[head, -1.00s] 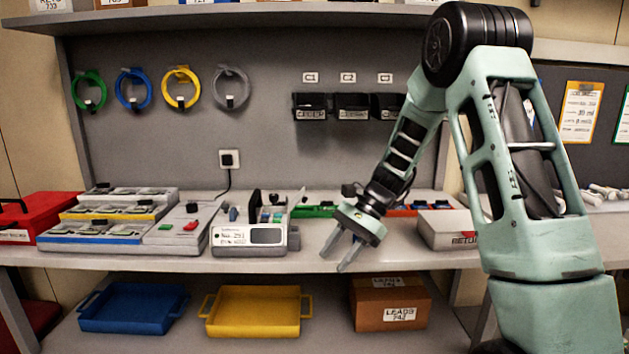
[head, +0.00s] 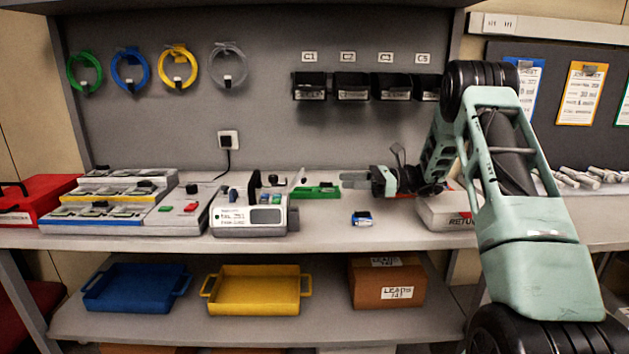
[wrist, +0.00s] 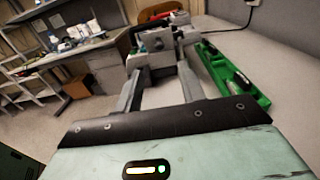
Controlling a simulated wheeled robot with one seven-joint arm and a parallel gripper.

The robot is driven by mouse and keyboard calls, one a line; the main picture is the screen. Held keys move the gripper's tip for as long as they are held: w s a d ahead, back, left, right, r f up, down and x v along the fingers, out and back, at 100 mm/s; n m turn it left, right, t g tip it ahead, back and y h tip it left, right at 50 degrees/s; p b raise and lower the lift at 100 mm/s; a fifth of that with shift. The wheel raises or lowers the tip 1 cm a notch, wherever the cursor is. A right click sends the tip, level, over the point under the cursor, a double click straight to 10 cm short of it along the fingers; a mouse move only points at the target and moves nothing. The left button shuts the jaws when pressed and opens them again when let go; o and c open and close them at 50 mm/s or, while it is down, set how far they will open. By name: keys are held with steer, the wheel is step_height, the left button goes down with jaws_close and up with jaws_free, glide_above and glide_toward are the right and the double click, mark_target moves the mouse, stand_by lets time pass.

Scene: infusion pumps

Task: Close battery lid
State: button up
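The infusion pump (head: 250,216), a white and grey box with a label and dark display, stands on the bench left of centre. In the wrist view my gripper's two fingers (wrist: 160,72) are apart with nothing held. The pump (wrist: 150,55) shows beyond the fingertips, partly hidden by them. The lid is not clear in that view.
A green tray (head: 318,191) lies right of the pump, behind it. A small blue and black block (head: 361,218) lies on the bench front. A stepped charger rack (head: 110,208) stands left. A white box (head: 447,213) sits under my arm. Bare bench (head: 330,235) surrounds the blue block.

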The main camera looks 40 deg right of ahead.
mark_target(306, 181)
steer(key=p+x, duration=0.1)
steer(key=x, duration=0.8)
steer(key=shift+w+a, duration=0.2)
steer(key=shift+a, duration=0.15)
jaws_close()
